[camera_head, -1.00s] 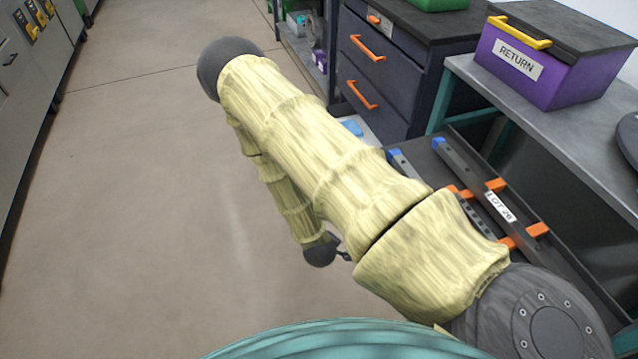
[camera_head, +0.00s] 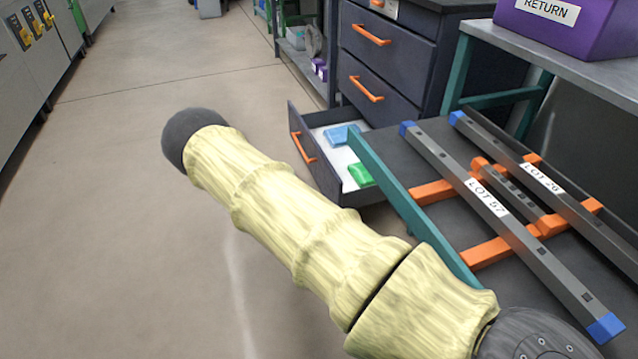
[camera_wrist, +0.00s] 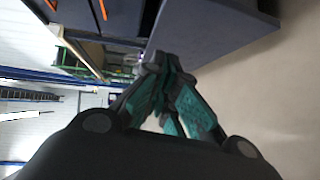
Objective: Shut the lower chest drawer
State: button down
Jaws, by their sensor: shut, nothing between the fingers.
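The lower chest drawer (camera_head: 316,172) stands pulled out of the dark chest (camera_head: 437,62) in the head view. Its front panel with an orange handle (camera_head: 303,147) faces left. A blue item (camera_head: 341,135) and a green item (camera_head: 361,175) lie inside it. Part of its near side is close to my arm's outline. My gripper (camera_wrist: 160,62) shows only in the wrist view, with its teal fingers shut and empty. A dark panel (camera_wrist: 215,27) lies beyond the fingertips; I cannot tell whether it is touched. The head view does not show my gripper.
Two upper drawers (camera_head: 385,85) of the chest are shut. A low dark surface right of the drawer carries grey bars labelled LOT 57 (camera_head: 487,199) and LOT 26 (camera_head: 543,178) on orange supports. A workbench (camera_head: 560,55) holds a purple RETURN box (camera_head: 580,25). The floor at left is clear.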

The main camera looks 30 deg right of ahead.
jog(key=h+b, duration=0.2)
jog(key=b, duration=0.2)
send_near(325, 162)
jog(key=shift+b+x, duration=2.35)
jog(key=shift+b, duration=1.05)
